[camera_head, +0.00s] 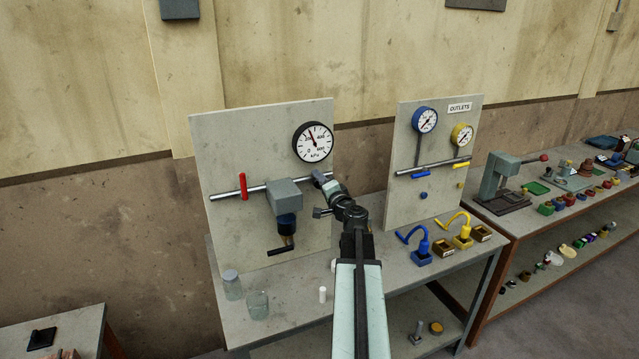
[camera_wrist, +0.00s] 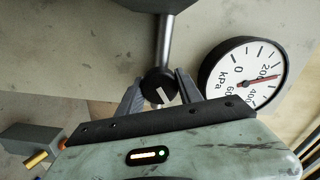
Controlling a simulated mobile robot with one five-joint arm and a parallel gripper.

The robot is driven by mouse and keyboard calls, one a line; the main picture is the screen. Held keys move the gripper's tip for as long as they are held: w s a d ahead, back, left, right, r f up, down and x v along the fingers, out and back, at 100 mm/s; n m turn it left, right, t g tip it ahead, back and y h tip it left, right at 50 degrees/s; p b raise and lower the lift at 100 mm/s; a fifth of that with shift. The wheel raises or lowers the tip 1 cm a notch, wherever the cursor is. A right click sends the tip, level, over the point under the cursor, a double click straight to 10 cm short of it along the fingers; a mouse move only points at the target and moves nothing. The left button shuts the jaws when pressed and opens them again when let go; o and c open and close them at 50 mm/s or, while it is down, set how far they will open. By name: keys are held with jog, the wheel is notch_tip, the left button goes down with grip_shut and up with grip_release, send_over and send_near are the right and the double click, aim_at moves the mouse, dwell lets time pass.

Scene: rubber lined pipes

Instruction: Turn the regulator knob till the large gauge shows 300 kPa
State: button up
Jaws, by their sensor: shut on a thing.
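The large gauge (camera_head: 313,142) has a white face and black rim on the left panel. Its red needle points up and slightly left, between 200 and 400, a little on the 200 side of the middle. The gauge also shows in the wrist view (camera_wrist: 243,84), with its needle between the same marks. In the wrist view the black round regulator knob (camera_wrist: 159,88) with a white line sits at the silver pipe. My gripper (camera_wrist: 158,92) has its fingers on both sides of it, shut on it. In the head view my gripper (camera_head: 322,186) partly hides the knob.
A red lever (camera_head: 243,186) is on the pipe. Glass jars (camera_head: 232,285) stand on the bench. An outlets panel (camera_head: 436,180) with blue and yellow gauges stands to the right.

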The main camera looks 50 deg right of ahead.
jog(key=shift+m, duration=0.4)
jog(key=o, duration=1.4)
jog(key=shift+c, duration=0.2)
jog(key=shift+s, duration=0.15)
jog(key=v, duration=0.7)
jog(key=shift+s, duration=0.2)
jog(key=shift+a, duration=0.1)
